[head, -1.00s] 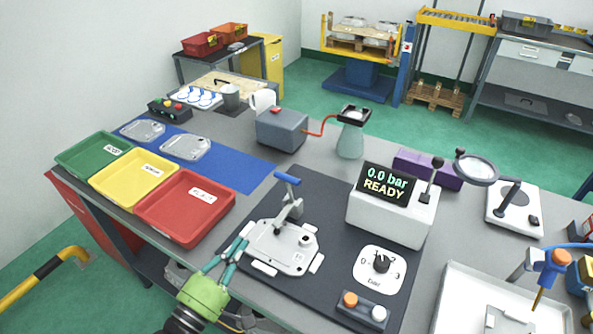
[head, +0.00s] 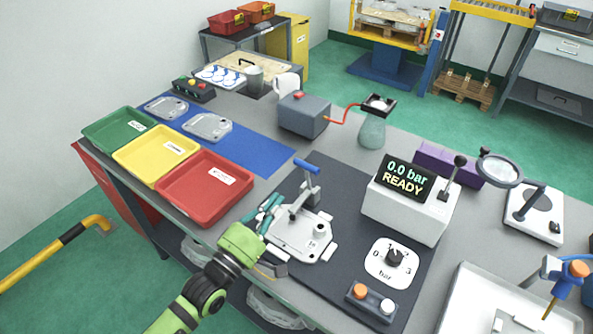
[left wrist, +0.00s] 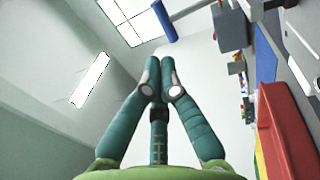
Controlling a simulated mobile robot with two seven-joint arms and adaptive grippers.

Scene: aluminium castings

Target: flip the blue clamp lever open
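The blue clamp lever (head: 307,166) is a short blue bar at the top of a grey toggle clamp (head: 303,199). It stands raised above a pale casting (head: 299,238) in its fixture on the dark mat. In the left wrist view the blue bar (left wrist: 164,20) shows at the top, beyond my fingertips. My left gripper (head: 274,202), green with teal fingers, is just left of the clamp, below the lever's height. In the left wrist view its fingertips (left wrist: 161,72) are drawn together with nothing visible between them. The lever looks apart from the fingers. My right gripper is not in view.
A red tray (head: 190,215) stands left of my gripper, with yellow and green trays beyond. The pressure box reading 0.0 bar READY (head: 408,205) stands right of the clamp. A dial (head: 392,262) and a button box (head: 370,303) lie nearer. The mat behind the clamp is clear.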

